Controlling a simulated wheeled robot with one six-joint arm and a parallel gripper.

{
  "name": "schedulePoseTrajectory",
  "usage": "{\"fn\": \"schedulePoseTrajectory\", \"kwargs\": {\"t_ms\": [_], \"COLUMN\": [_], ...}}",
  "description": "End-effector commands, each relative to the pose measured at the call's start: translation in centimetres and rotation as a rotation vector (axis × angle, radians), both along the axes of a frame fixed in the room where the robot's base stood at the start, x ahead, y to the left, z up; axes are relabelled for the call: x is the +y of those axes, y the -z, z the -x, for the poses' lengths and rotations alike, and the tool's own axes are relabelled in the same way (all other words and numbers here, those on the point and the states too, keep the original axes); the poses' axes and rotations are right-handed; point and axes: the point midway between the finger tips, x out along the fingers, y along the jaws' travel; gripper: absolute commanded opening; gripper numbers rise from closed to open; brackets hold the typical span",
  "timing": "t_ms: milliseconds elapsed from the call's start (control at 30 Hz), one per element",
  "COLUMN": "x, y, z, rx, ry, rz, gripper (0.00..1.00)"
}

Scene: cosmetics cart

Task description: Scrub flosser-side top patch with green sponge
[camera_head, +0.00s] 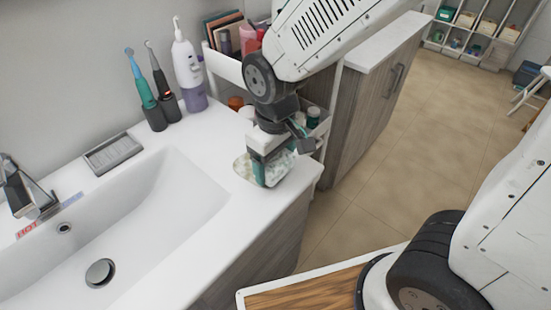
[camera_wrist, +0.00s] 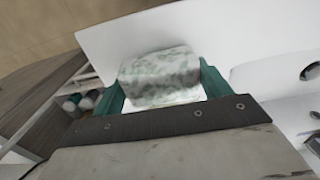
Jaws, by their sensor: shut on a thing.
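My gripper (camera_head: 266,172) is over the right end of the white sink counter (camera_head: 215,130), pointing down. Its teal fingers also show in the wrist view (camera_wrist: 160,92), on either side of a pale green and white mottled sponge (camera_wrist: 160,72). The sponge sits between them, low at the counter top. Whether it touches the surface is hard to tell. A pale mottled edge shows left of the fingers in the head view; I cannot tell whether it is sponge or patch. The patch is otherwise hidden. The white and purple flosser (camera_head: 188,68) stands upright at the back of the counter.
Two electric toothbrushes (camera_head: 140,82) stand in dark holders left of the flosser. A soap tray (camera_head: 113,153) lies beside the basin (camera_head: 150,215). A cart with bottles and boxes (camera_head: 228,65) stands behind my arm. The counter's right edge is close to my gripper.

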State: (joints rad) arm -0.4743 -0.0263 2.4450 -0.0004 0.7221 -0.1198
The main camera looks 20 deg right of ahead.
Motion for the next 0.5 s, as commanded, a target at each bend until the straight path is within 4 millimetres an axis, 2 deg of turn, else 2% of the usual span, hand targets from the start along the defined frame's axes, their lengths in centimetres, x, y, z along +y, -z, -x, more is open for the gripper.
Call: {"fn": "schedulePoseTrajectory", "kwargs": {"t_ms": [500], "x": [-0.01], "y": [0.81], "z": [0.01], "rx": [0.001], "ry": [0.000], "rz": [0.001], "gripper": [0.58]}}
